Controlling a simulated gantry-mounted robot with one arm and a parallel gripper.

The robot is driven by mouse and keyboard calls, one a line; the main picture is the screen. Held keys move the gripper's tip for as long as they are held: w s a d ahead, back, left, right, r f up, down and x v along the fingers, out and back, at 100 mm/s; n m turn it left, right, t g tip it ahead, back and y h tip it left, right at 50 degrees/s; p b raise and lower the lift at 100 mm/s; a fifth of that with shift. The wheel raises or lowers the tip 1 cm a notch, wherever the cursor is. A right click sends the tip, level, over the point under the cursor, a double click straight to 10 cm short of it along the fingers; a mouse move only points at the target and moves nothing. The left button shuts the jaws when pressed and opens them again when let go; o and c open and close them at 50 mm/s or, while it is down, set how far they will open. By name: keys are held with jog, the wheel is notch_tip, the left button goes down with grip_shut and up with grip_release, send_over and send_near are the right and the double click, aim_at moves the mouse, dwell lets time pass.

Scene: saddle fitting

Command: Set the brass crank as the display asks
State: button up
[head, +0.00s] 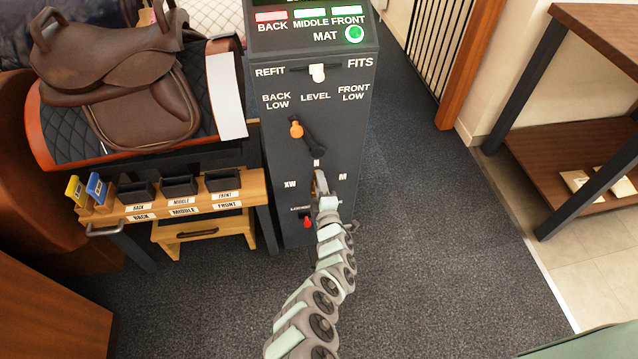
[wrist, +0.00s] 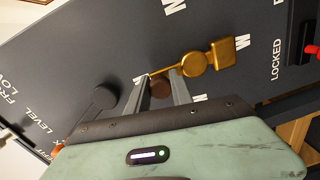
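The brass crank (wrist: 195,65) is on the front of the dark grey cabinet (head: 278,140). Its brown knob (wrist: 160,88) is toward the upper mark, which looks like N, and its square brass end is toward the W. My gripper (wrist: 160,72) has its narrowly spaced fingers on either side of the knob and looks shut on it, though contact is partly hidden. In the head view my gripper (head: 320,184) covers most of the crank, between the XW and M marks. The display (head: 312,2) is cut off by the top edge, and its text cannot be read.
Above the crank are a lever with an orange knob (head: 296,129) and a white slider (head: 317,73). Below is a red knob (head: 307,222) by a LOCKED label. A saddle (head: 120,75) and a wooden tray bench (head: 185,207) stand left.

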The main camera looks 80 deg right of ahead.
jog(key=shift+o, duration=0.9)
jog(key=shift+a, duration=0.3)
jog(key=p+v, duration=0.6)
jog(key=v, duration=0.4)
jog(key=shift+a, duration=0.1)
